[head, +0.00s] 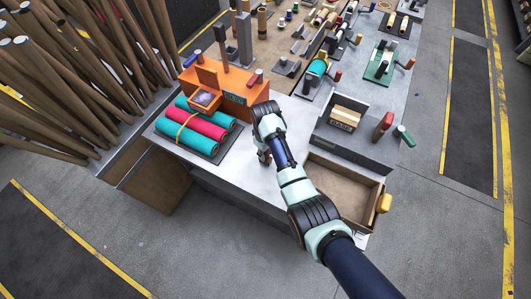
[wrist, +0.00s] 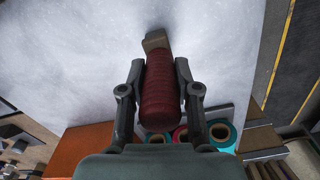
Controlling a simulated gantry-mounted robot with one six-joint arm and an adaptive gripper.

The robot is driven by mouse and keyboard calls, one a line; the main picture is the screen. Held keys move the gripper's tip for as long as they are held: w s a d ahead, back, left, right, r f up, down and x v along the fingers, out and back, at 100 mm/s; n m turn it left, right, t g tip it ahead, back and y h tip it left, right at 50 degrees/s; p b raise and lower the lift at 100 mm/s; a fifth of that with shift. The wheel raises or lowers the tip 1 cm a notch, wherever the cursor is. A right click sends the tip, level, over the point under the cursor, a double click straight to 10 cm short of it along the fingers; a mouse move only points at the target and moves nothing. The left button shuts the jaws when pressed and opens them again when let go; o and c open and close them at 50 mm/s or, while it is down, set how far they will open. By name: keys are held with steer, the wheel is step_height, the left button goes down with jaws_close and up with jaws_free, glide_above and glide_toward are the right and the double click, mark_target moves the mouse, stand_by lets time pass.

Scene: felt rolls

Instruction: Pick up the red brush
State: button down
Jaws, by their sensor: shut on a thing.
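The red brush (wrist: 161,92) shows in the wrist view as a dark red, ribbed handle with a tan block at its far end. My gripper (wrist: 160,70) has one finger on each side of the handle and is shut on it. In the head view my gripper (head: 264,155) is low over the pale table, just right of the felt rolls. There the brush is mostly hidden by my gripper, and I cannot tell whether it touches the table.
Teal and red felt rolls (head: 208,125) lie on a dark mat to the left. An orange box (head: 232,97) stands behind them. A grey bin (head: 322,133) and an open wooden drawer (head: 320,169) are to the right. Pale tabletop (head: 240,165) around my gripper is clear.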

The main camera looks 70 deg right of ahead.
step_height(320, 180, up, 20)
steer(key=p, duration=0.8)
steer(key=shift+p, duration=0.35)
steer(key=shift+f, duration=0.1)
